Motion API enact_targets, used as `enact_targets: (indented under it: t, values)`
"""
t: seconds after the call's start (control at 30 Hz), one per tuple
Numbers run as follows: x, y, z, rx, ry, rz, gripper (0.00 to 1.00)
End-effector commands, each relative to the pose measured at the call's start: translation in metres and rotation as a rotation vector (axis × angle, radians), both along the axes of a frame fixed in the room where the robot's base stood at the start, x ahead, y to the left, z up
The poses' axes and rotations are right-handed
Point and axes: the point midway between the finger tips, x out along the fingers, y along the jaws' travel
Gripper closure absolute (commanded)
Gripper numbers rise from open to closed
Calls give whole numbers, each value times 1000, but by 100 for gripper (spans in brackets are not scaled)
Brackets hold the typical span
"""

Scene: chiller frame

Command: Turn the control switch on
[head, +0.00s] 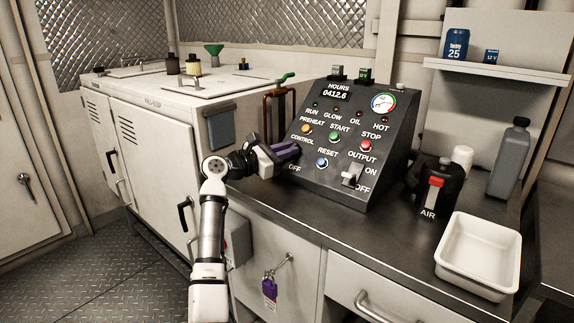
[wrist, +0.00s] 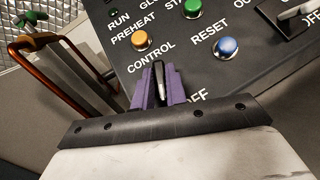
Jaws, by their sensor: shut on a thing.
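The control panel (head: 330,178) is a dark sloped box on the counter with labelled buttons, lamps and a gauge. My gripper (head: 288,151) is at its lower left, just below the CONTROL label. In the wrist view the purple fingers of my gripper (wrist: 160,88) are shut on the control switch (wrist: 159,76), a small metal lever whose tip shows between them. An OFF label shows just right of the fingers. The switch's base and its ON label are hidden, and in the head view my fingers cover the switch.
An orange preheat button (wrist: 140,40) and a blue reset button (wrist: 226,47) lie near my fingers. The output switch (head: 352,175) is further right. A copper pipe with a green handle (head: 283,79) rises left of the panel.

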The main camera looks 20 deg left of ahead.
Motion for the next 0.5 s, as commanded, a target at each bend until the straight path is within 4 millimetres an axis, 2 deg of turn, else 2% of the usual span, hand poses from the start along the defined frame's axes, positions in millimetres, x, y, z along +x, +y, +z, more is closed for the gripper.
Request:
enact_targets:
  t: [0.5]
  values:
    - [1,1,-1,111,-36,-118,100]
